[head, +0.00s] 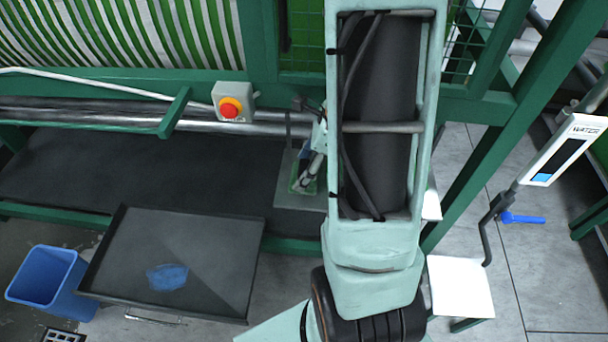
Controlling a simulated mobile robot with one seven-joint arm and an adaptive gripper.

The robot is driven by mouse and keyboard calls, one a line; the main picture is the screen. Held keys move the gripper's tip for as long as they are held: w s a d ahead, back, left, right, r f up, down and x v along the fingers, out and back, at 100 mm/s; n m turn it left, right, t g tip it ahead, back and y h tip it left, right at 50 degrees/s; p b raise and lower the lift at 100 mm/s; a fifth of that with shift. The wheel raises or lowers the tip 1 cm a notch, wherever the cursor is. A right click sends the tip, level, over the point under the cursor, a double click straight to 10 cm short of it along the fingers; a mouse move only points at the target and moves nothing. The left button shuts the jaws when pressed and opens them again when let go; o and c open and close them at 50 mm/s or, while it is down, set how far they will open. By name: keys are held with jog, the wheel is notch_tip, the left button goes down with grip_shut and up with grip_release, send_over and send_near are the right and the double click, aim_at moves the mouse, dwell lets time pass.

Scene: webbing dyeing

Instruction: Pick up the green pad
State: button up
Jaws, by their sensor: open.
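The green pad (295,184) shows as a small patch of green on a grey plate (287,201), just left of my arm's large upper link. My gripper (305,184) is open and reaches down right at the pad, with its fingers over or beside it. The fingers cover part of the pad, and my arm link hides the right side of this spot. I cannot tell whether the fingers touch the pad.
Green machine beams and metal rollers (270,128) run behind the gripper, with a red stop button (230,108) on a grey box. A black tray (215,225) with a blue patch (167,277) and a blue bin (45,278) stand front left.

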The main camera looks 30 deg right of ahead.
jog(key=shift+c, duration=0.5)
jog(key=c, duration=1.2)
jog(key=shift+r, duration=0.15)
